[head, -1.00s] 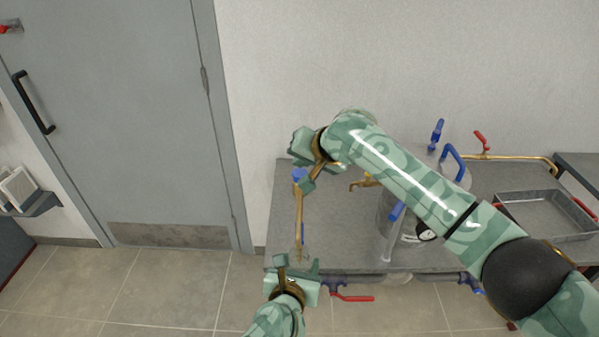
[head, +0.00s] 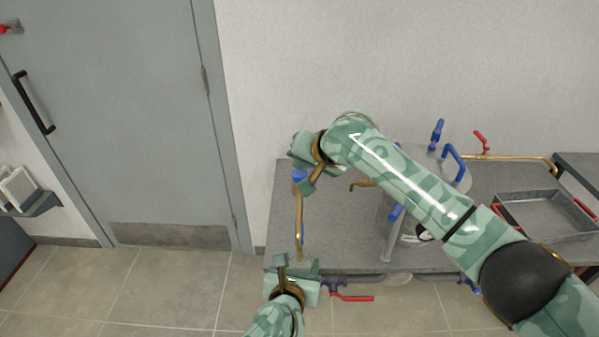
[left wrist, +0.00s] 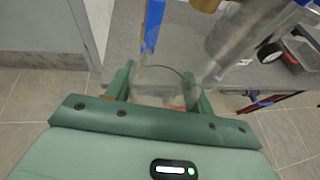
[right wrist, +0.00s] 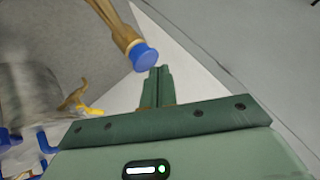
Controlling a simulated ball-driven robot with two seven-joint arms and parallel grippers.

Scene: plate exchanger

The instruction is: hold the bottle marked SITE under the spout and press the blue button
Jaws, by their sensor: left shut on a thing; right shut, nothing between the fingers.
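The blue button (head: 299,175) caps a brass tube (head: 299,210) at the table's left edge; it also shows in the right wrist view (right wrist: 145,57). My right gripper (head: 309,187) is shut and empty. Its fingertips (right wrist: 158,74) are close beside the button; I cannot tell if they touch it. My left gripper (head: 296,264) is shut on a clear bottle (left wrist: 160,85) at the table's front left corner, below the brass tube. The bottle is see-through and barely shows in the head view. I cannot read a SITE mark, nor tell whether its mouth is directly under the spout.
A metal vessel (head: 402,225) with blue handles stands on the grey table (head: 345,240), partly hidden by my right arm. A brass tap (head: 360,184) points left from it. Red-handled valve (head: 352,298) sits below the front edge. A metal tray (head: 545,215) is at right.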

